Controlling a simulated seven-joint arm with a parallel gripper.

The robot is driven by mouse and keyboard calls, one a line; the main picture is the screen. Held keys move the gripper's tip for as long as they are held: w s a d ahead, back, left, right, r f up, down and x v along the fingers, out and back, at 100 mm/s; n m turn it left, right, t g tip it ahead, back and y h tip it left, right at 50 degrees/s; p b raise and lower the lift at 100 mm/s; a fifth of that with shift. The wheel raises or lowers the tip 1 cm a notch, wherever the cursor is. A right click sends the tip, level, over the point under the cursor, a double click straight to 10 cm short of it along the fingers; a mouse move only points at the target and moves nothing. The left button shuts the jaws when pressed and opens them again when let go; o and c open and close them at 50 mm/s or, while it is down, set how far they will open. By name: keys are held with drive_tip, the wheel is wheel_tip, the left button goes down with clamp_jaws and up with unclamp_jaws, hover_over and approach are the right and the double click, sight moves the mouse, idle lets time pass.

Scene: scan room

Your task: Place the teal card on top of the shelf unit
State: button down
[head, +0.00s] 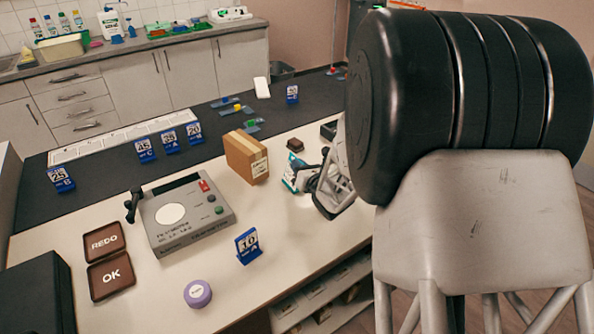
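A teal and white item (291,174), which may be the teal card, stands on or just above the pale table, right of the cardboard box. My gripper (308,183) is right beside it, low over the table. My gripper partly hides it, and I cannot tell whether the fingers hold it. Open shelves (318,304) show below the table's front edge at the lower right. I cannot tell whether these are the shelf unit, and my arm covers much of the right side.
A cardboard box (243,160) and a grey device (182,216) stand left of my gripper. Blue number signs, including "10" (248,246), stand about. REDO (104,243) and OK (110,276) plates and a purple puck (197,294) lie in front. Bare table lies around the "10" sign.

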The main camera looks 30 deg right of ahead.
wheel_tip(320, 180, up, 9)
drive_tip(key=shift+r, duration=0.2)
idle(0.3)
drive_tip(key=shift+w, duration=0.1)
idle(0.7)
drive_tip(key=w+a+r, duration=0.7)
drive_tip(key=w, duration=0.5)
drive_tip(key=w+a, duration=0.7)
drive_tip(key=a, duration=0.3)
drive_tip(key=w+a, duration=0.7)
drive_tip(key=a, duration=0.4)
drive_tip(key=shift+w+r, duration=0.2)
drive_tip(key=shift+w, duration=0.1)
drive_tip(key=shift+r, duration=0.1)
